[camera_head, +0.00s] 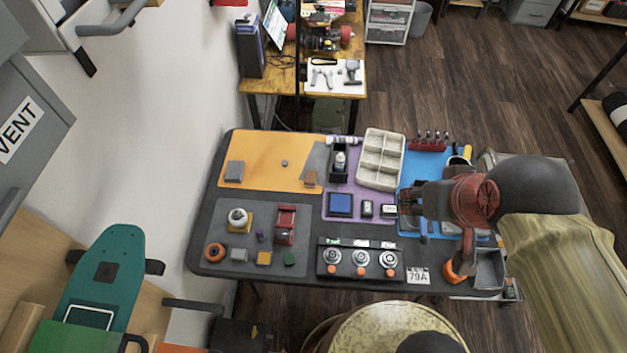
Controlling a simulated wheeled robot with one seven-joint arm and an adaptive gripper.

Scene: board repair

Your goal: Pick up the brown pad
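A small brown block (311,178), the brownest pad-like piece in view, rests near the right end of the orange mat (262,149), beside a grey sloped piece (314,158). My gripper (405,202) reaches in from the right over the blue mat, well to the right of both pieces. Its fingers point left and look dark and small. I cannot tell whether they are open or shut, or whether anything is between them.
A pale divided tray (381,158) and a dark holder with a bottle (340,162) stand between my gripper and the brown block. A red-handled tool rack (428,143) is behind my gripper. A panel with three round dials (360,259) lies at the front.

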